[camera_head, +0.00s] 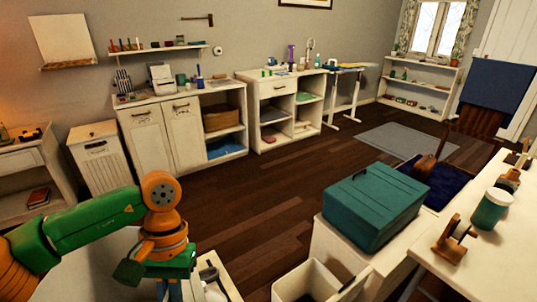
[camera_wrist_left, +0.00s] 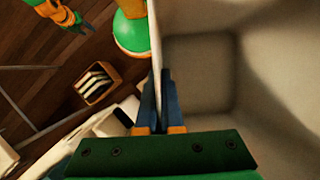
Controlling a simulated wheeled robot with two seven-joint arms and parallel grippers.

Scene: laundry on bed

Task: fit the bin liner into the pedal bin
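My left gripper (camera_head: 170,288) points down at the bottom left of the head view, its fingertips cut off by the frame. In the left wrist view its two blue fingers (camera_wrist_left: 157,100) are close together at the thin pale edge of a deep, off-white open container (camera_wrist_left: 195,75). I cannot tell whether they grip that edge or only straddle it, nor whether this is the pedal bin or the liner. A small gripper (camera_wrist_left: 75,20), apparently my right, shows at the top left of the wrist view; its opening is unclear. No liner can be clearly made out.
A white open bin (camera_head: 310,280) stands at the bottom centre of the head view, partly cut off. A teal case (camera_head: 373,205) sits on a white cabinet beside it. The wooden floor (camera_head: 260,190) is clear in the middle. A small wooden box (camera_wrist_left: 95,83) shows in the wrist view.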

